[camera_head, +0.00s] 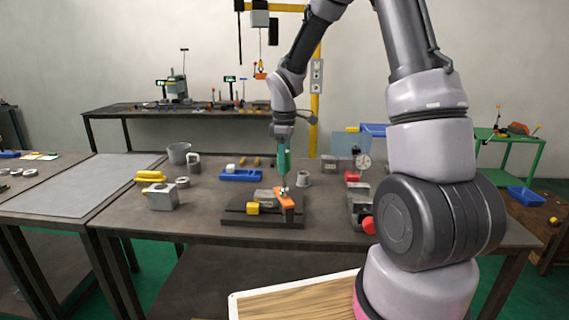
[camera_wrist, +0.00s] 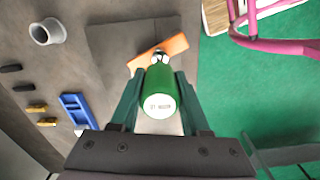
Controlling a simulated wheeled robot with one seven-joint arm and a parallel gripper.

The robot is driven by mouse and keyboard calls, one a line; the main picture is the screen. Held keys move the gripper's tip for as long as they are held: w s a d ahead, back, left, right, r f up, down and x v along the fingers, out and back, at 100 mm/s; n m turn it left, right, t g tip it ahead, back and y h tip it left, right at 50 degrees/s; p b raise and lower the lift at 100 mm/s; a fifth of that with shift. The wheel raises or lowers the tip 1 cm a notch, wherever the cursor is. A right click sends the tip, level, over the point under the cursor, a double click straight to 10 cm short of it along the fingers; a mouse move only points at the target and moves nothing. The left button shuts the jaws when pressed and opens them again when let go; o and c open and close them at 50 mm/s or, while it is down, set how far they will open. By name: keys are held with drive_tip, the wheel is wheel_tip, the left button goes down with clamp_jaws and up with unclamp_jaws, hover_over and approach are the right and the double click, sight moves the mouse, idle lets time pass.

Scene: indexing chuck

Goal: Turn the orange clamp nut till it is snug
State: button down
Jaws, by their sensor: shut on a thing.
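My gripper (camera_wrist: 160,88) is shut on a green cylindrical tool (camera_wrist: 160,103) with small lettering on its white end. It also shows in the head view (camera_head: 284,163), pointing down over the fixture. The tool's metallic tip (camera_wrist: 160,57) is at the orange clamp bar (camera_wrist: 172,47). The bar also shows in the head view (camera_head: 286,201), lying across the dark fixture plate (camera_head: 240,217). The tool's tip and body hide the clamp nut, and I cannot tell how far the tip is seated on it.
A yellow block (camera_head: 253,208) sits on the fixture. A dial gauge stand (camera_head: 361,175) stands to its right, and a small grey cup (camera_head: 303,179) behind. A blue tray (camera_head: 240,175) lies behind left. A metal block (camera_head: 162,197) stands left.

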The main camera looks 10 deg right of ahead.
drive_tip(key=shift+m, duration=0.6)
drive_tip(key=shift+n, duration=0.4)
drive_tip(key=shift+r, duration=0.75)
drive_tip(key=shift+r, duration=2.5)
